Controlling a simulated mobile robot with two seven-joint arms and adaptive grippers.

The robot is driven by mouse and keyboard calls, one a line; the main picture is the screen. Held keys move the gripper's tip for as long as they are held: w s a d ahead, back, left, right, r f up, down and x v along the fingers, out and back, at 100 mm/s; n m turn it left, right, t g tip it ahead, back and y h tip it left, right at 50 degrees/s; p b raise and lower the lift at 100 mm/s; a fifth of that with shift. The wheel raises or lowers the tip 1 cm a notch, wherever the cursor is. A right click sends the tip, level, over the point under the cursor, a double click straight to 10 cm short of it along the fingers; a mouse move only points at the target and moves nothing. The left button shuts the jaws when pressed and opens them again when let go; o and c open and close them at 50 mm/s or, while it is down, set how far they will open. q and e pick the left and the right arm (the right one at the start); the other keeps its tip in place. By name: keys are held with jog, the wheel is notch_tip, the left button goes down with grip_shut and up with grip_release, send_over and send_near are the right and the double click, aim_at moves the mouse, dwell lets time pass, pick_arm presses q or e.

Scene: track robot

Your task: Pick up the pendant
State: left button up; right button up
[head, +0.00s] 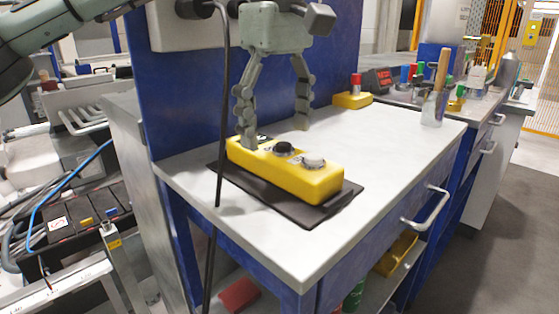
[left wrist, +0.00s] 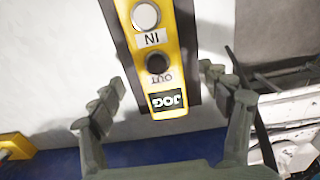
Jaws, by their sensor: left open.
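The yellow pendant (head: 316,184), with one black and one white button, lies on a dark mat (head: 285,205) on the white workbench top. In the left wrist view the pendant (left wrist: 180,50) shows its IN, OUT and JOG labels. My left gripper (head: 275,137) is open and empty at the far end of the pendant, fingers pointing down. In the left wrist view its fingers (left wrist: 160,80) lie to either side of the pendant's JOG end, with visible gaps. In the head view one fingertip overlaps the pendant's far left end; contact cannot be told. My right gripper is not in view.
A black cable (head: 222,110) hangs in front of the bench's left side. A blue panel (head: 185,95) stands behind.

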aim_at(280, 142)
pick_arm(q)
notch_tip(280, 142, down, 5)
jog(key=shift+d+r, duration=0.1)
jog(key=shift+r, duration=0.05)
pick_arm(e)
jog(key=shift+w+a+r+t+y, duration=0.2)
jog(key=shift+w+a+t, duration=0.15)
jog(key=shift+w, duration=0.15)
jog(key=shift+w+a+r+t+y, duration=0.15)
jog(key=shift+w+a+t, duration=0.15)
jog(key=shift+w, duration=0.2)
pick_arm(q)
jog(key=shift+r, duration=0.1)
grip_shut()
